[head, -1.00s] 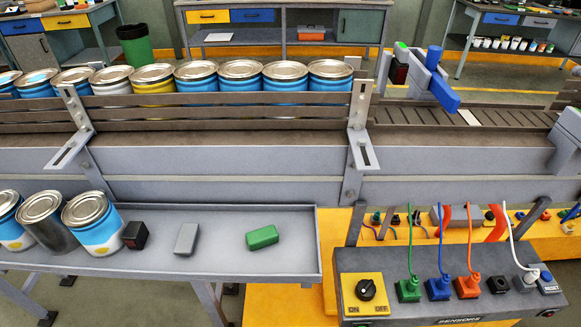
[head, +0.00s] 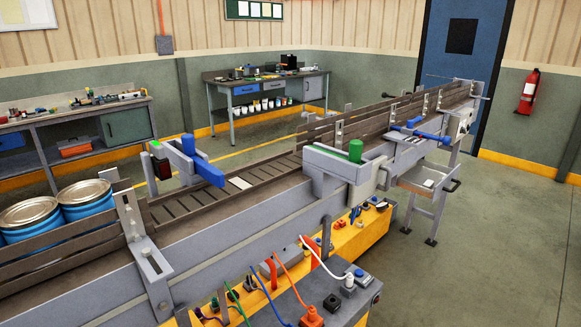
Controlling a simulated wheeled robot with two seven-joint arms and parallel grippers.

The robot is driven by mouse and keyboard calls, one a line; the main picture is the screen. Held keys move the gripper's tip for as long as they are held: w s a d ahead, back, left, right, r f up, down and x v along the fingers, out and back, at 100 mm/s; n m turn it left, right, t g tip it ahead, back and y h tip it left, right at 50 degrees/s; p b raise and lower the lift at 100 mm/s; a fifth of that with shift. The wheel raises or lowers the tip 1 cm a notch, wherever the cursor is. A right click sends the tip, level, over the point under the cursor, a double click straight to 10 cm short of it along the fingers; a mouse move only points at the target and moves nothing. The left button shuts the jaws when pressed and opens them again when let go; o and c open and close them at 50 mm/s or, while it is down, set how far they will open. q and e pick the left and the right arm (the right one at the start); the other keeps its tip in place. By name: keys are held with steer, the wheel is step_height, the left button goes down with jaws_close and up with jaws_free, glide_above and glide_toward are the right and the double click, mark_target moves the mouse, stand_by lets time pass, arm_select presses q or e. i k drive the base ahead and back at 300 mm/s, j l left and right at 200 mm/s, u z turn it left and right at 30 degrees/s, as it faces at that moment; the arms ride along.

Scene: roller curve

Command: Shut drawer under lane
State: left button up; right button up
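The drawer (head: 428,178) is a light grey open-topped box under the far right part of the conveyor lane (head: 262,185) in the head view. It juts out from the lane toward the right, so it stands open. A dark handle (head: 453,185) is on its outer end. Small items seem to lie inside, too small to make out. A grey legged stand (head: 434,217) is beneath it. Neither of my grippers is in view.
A grey control box (head: 345,298) with coloured cables and a yellow bench (head: 375,222) stand along the near side of the lane. Cans (head: 86,194) stand at the left. Open floor (head: 500,235) lies right of the drawer, before a blue door (head: 466,75) and fire extinguisher (head: 528,92).

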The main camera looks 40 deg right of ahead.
mark_target(412, 179)
steer(key=z, duration=2.4)
steer(key=i+l+u, duration=0.25)
steer(key=i, duration=0.15)
steer(key=i+l+u, duration=0.25)
steer(key=i+j, duration=0.05)
steer(key=i, duration=0.05)
